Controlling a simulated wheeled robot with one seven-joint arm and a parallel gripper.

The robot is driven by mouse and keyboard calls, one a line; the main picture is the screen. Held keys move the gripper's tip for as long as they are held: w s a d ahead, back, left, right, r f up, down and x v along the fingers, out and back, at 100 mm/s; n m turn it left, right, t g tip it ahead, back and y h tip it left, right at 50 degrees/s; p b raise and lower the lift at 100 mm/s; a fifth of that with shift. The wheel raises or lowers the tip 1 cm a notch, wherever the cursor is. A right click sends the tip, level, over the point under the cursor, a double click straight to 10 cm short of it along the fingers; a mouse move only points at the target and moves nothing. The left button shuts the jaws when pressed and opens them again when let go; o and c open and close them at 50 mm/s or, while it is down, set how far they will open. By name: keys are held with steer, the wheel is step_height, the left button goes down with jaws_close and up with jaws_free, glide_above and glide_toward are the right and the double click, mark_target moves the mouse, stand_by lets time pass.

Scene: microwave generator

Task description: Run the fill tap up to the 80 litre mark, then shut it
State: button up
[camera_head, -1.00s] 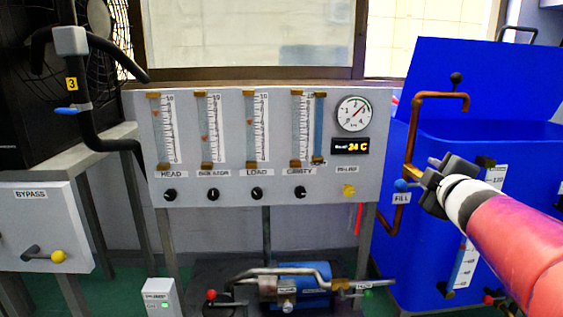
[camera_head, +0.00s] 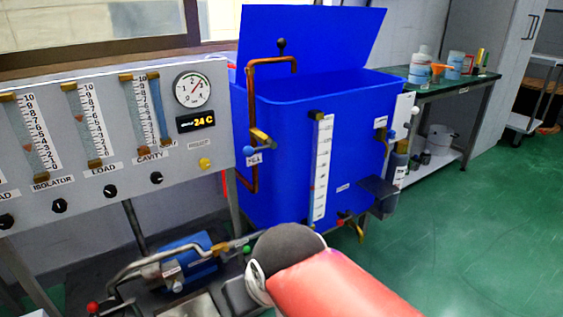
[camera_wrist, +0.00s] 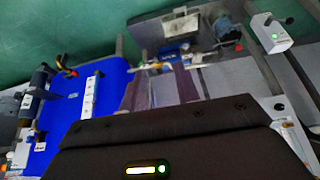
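The fill tap (camera_head: 262,137) is a brass valve with a blue lever (camera_head: 250,150), on a copper pipe at the left of the open blue tank (camera_head: 285,150). Its label is below it. The white level scale (camera_head: 322,165) stands upright on the tank front; its numbers and the water level are too small to read. My gripper end (camera_head: 287,245) is low in front of the tank, apart from the fill tap, its fingers hidden in the head view. In the wrist view the tank (camera_wrist: 75,125) and scale (camera_wrist: 90,97) show at left, blurred; finger opening is unclear.
A flowmeter panel (camera_head: 100,185) with a round gauge (camera_head: 193,89) stands left of the tank. A blue pump (camera_head: 190,262) with pipes is below. A red-handled tap (camera_head: 342,221) sits low on the tank. A bench (camera_head: 440,80) is behind; green floor at right is free.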

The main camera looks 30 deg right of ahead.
mark_target(259, 149)
steer(key=shift+w, duration=0.15)
steer(key=w+r+m+t+y+b, duration=0.2)
steer(key=w+m+b, duration=0.1)
steer(key=w, duration=0.4)
steer(key=w+r+m+t+y+b, duration=0.15)
steer(key=w+m, duration=0.25)
steer(key=w, duration=0.4)
steer(key=w+d+r+m+t+h+b, duration=0.1)
steer(key=w+d+m+t, duration=0.1)
steer(key=d, duration=0.4)
steer(key=w+d+r+m+t+h+b, duration=0.1)
steer(key=w+d+m+t+b, duration=0.1)
steer(key=w+d+m, duration=0.3)
steer(key=w+d+r+m+t+h+b, duration=0.1)
steer(key=w+d+r+m+t+b, duration=0.1)
steer(key=w+d, duration=0.5)
steer(key=shift+d+m+t, duration=0.35)
steer(key=shift+d+m, duration=0.05)
steer(key=shift+m, duration=0.4)
steer(key=w, duration=0.2)
steer(key=w+f, duration=0.1)
steer(key=w, duration=0.4)
steer(key=shift+w+a+f, duration=0.15)
steer(key=shift+a, duration=0.05)
jaws_close()
